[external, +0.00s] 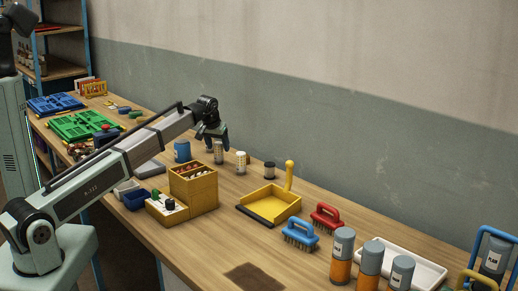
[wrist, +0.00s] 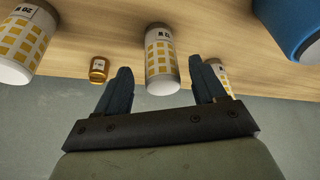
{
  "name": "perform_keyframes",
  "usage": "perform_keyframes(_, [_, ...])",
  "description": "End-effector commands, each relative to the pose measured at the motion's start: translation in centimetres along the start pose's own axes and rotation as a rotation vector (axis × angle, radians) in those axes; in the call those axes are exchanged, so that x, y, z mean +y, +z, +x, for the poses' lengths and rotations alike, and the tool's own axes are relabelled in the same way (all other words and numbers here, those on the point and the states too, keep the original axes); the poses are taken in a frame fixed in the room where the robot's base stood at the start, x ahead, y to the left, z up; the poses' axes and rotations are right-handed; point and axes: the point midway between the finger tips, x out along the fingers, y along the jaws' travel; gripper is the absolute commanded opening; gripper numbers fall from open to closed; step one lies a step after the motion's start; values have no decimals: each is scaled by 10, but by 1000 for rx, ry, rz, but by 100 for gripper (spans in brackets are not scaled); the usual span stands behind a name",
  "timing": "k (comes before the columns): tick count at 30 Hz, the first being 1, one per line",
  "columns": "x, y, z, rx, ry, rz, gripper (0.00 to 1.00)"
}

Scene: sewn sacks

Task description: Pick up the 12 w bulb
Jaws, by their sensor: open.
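Several white cylinders with yellow grid patterns, seemingly the bulb packs, show in the wrist view: one in the middle (wrist: 160,62), one at the left (wrist: 22,42) and one partly behind the right finger (wrist: 217,70). In the external view my gripper (external: 222,144) is over the bench by the pale packs (external: 241,161).
A blue container (external: 182,151) stands left of my gripper. A small amber jar (wrist: 99,69) sits between two packs. A dark jar (external: 269,170), yellow drawer box (external: 203,194) and yellow dustpan (external: 268,204) stand nearby. The grey wall is behind.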

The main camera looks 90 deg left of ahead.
Motion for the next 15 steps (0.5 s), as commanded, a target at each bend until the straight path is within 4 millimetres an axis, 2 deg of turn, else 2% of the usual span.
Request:
perform_keyframes(9, [-2,-2,39,0,0,0,70])
perform_keyframes(15, [-2,-2,42,1,0,0,70])
